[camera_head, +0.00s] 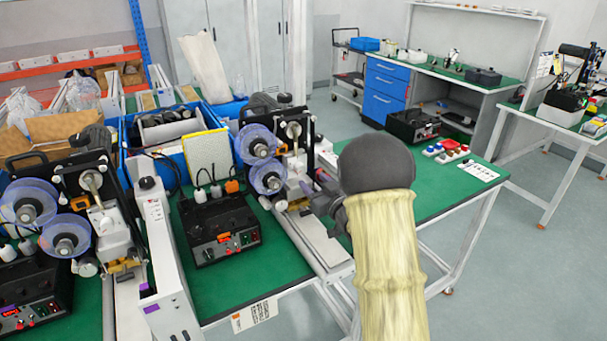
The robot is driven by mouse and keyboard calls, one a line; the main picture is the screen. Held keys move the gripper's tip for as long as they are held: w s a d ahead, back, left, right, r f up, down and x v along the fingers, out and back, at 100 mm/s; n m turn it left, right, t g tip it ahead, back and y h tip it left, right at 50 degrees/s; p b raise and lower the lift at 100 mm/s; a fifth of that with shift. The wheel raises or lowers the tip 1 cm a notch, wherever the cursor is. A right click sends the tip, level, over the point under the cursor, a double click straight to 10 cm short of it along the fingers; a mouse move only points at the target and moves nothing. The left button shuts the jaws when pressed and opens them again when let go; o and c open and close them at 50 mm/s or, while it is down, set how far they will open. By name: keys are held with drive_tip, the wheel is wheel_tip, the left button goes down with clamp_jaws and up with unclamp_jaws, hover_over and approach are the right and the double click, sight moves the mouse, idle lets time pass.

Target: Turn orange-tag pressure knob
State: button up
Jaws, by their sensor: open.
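A coder machine (290,137) with clear blue-rimmed reels stands at the middle of the green bench. A small orange piece (232,186) shows among the plugs behind a black control box (218,228). A white card with an orange mark (255,315) hangs at the bench's front edge. I cannot make out which part is the orange-tag pressure knob. My gripper (316,198) is open, at the lower right side of this coder, pointing left. It is small in view, and I cannot tell whether it touches anything. My arm hides part of the bench to its right.
A second coder (90,190) with reels stands at the left. Blue bins (165,150) sit behind the control box. Colored parts (446,151) and a white card (464,171) lie on the bench at right. Grey floor (545,245) is clear at the right.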

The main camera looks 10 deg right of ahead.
sight(302, 170)
drive_tip(key=shift+s+a+r, duration=0.1)
drive_tip(key=shift+s+a, duration=0.05)
drive_tip(key=shift+p+x, duration=0.8)
drive_tip(key=shift+x, duration=3)
drive_tip(key=c, duration=1)
